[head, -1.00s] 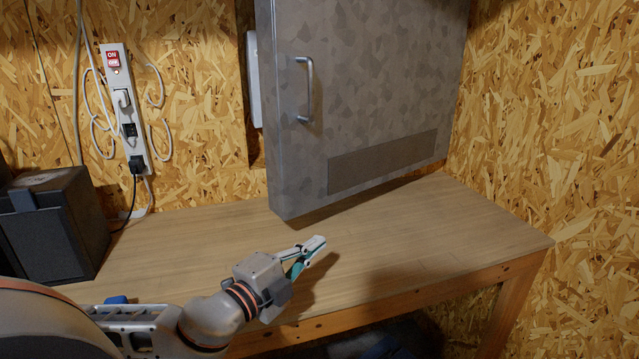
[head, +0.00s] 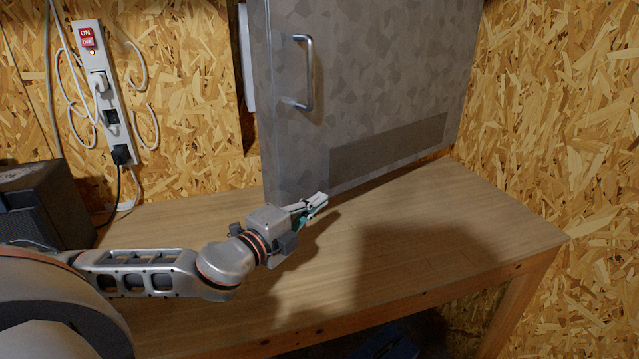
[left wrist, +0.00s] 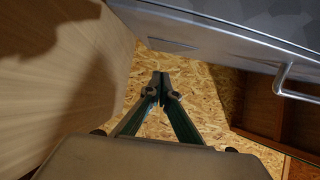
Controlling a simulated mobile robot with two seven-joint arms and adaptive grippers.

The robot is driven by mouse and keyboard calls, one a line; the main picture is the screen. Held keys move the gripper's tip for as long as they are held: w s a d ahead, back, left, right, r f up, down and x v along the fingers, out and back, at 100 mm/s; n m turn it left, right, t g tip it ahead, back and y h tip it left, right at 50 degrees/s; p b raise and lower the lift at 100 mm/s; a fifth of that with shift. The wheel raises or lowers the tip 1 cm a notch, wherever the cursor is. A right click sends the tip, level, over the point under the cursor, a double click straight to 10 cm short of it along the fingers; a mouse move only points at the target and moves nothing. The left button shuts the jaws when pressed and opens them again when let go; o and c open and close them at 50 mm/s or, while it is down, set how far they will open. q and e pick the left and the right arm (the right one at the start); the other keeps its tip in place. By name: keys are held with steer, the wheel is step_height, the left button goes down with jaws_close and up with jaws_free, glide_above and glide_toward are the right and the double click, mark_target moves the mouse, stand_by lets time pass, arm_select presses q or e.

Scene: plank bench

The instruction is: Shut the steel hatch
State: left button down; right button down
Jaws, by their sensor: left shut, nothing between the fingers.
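The steel hatch (head: 385,85) is a large mottled grey door that hangs above the bench. It stands open, swung out from the wall, with its free edge at the left and a bar handle (head: 309,75) near that edge. My left gripper (head: 318,203) is shut and empty, just in front of the hatch's lower left corner in the head view; I cannot tell whether it touches. In the left wrist view the gripper (left wrist: 160,86) points at the chipboard wall, with the hatch (left wrist: 235,38) and handle (left wrist: 284,80) at upper right. The right gripper is out of view.
The plank bench (head: 430,225) is clear in the middle and right. A dark box (head: 45,200) stands at its left end. A power strip (head: 103,90) with cables hangs on the chipboard wall. A wooden recess (left wrist: 262,108) shows beyond the hatch.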

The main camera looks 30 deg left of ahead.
arm_select(q)
steer(key=w+a+p, duration=0.1)
steer(key=w+a, duration=0.2)
steer(key=w, duration=0.3)
steer(key=shift+w, duration=0.25)
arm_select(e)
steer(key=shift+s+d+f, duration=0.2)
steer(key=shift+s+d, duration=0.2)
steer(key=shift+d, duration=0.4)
arm_select(q)
steer(key=shift+a, duration=0.15)
